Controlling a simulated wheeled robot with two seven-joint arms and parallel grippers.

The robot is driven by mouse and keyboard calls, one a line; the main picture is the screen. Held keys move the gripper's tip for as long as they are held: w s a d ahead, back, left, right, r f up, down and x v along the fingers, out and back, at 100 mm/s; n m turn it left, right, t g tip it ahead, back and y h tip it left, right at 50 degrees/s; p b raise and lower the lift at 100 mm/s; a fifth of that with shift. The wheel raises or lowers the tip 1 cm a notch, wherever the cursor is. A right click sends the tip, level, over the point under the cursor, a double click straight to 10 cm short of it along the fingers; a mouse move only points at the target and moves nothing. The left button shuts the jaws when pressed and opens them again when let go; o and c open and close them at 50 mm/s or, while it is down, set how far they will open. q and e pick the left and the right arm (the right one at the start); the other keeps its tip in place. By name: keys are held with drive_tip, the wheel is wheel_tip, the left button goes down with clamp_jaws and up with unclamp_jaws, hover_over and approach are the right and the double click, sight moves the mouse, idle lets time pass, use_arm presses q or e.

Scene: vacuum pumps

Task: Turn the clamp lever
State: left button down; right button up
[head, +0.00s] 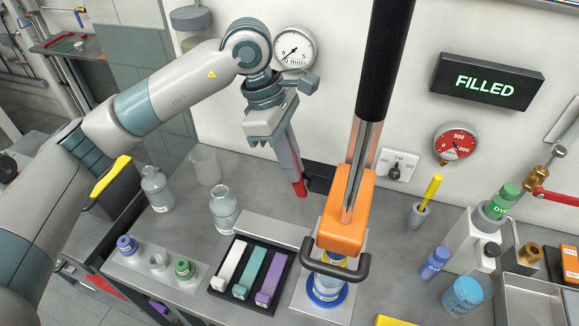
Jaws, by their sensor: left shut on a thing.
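My left gripper (297,172) reaches down from the left arm to the rear of the grey bench. Its fingers are shut on a small red part (300,188), which appears to be the clamp lever. The fingers hide most of this part, so its full shape and angle cannot be told. A black block (320,177) sits just right of the fingertips. My right gripper is not in view.
An orange block (343,215) with a black handle stands right of the gripper, under a tall black column (384,60). Bottles (225,207) stand at left, before the gripper. A tray (246,304) holds coloured bars. A "FILLED" sign (486,82) hangs on the wall.

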use_arm(q)
drive_tip(key=y+b, duration=0.1)
drive_tip(key=d+y+b, duration=0.1)
drive_tip(key=b, duration=0.1)
drive_tip(key=shift+s+d+t, duration=0.25)
drive_tip(key=shift+d+t, duration=0.05)
drive_tip(key=shift+s+d+r+y+b, duration=0.15)
drive_tip(key=shift+d+y+b, duration=0.15)
drive_tip(key=shift+y+b, duration=0.35)
drive_tip(key=shift+a, duration=0.1)
drive_tip(key=c, duration=1.8)
unclamp_jaws()
drive_tip(key=shift+c, duration=0.2)
drive_tip(key=shift+r, duration=0.1)
